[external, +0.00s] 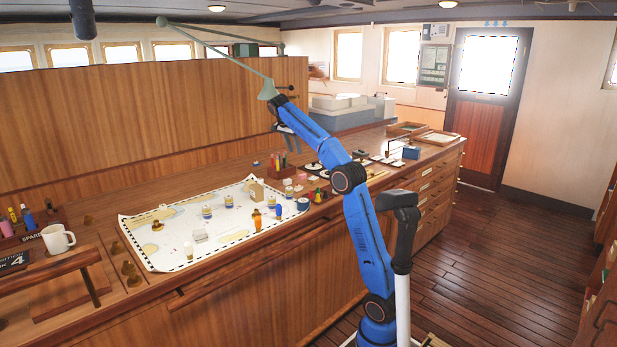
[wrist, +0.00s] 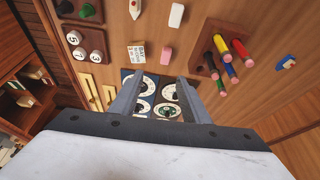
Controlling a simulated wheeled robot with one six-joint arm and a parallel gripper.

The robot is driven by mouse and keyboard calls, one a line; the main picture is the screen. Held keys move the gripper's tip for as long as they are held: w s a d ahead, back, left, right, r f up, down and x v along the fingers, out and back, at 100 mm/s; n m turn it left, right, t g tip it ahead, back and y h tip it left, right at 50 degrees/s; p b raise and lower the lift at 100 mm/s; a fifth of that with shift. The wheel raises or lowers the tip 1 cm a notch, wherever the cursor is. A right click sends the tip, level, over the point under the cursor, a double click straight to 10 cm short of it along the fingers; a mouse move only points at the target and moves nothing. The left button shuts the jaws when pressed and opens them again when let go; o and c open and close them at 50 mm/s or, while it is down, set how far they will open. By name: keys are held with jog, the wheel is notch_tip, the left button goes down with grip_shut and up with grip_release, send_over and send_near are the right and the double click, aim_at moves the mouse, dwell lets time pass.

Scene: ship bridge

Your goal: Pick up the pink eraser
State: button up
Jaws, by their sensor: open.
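The pink eraser (wrist: 166,55) lies on the wooden counter top in the wrist view, just beyond my gripper's fingertips and near the middle. My gripper (wrist: 158,88) is open, with one finger on each side of the lower middle of the picture and nothing held between them. In the external view my gripper (external: 288,140) is raised above the counter, by the pencil holder. The eraser is too small there to tell apart surely from the other small items.
In the wrist view, a pencil holder (wrist: 208,62) with several coloured pencils stands right of the eraser. A white block (wrist: 176,15) lies farther off, and a small labelled box (wrist: 137,53) lies left. Round dials (wrist: 140,87) show between the fingers. A chart (external: 170,245) covers the counter's left part.

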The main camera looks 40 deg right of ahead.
jog(key=w, duration=0.1)
send_over(303, 174)
jog(key=a, duration=0.3)
jog(key=f, duration=1.1)
jog(key=shift+s+f, duration=0.2)
jog(key=shift+f, duration=0.1)
jog(key=x, duration=0.3)
jog(key=shift+w+d+f, duration=0.15)
jog(key=shift+d+f, duration=0.1)
jog(key=shift+d, duration=0.2)
jog(key=shift+d+f, duration=0.25)
jog(key=shift+f, duration=0.45)
grip_shut()
